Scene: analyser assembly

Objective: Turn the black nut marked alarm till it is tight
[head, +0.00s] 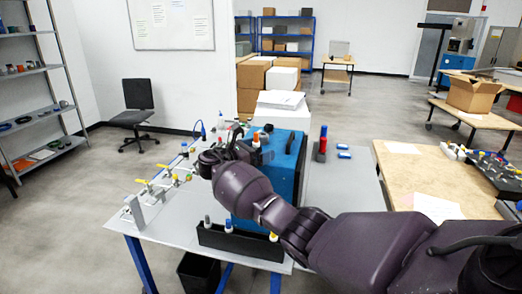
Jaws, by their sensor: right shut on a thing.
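My right arm reaches in from the right, across the blue analyser box (284,160) on the grey table (165,235). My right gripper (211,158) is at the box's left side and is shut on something. Its own dark body hides its fingertips and what they hold. I cannot make out the black nut or any alarm marking; that area is behind the gripper. My left gripper is not in view.
A row of valves with yellow handles (146,183) lies left of my gripper. A black tray (240,240) with several bottles stands at the front edge. A red and blue bottle (322,143) stands right of the box. A wooden table (440,180) is further right.

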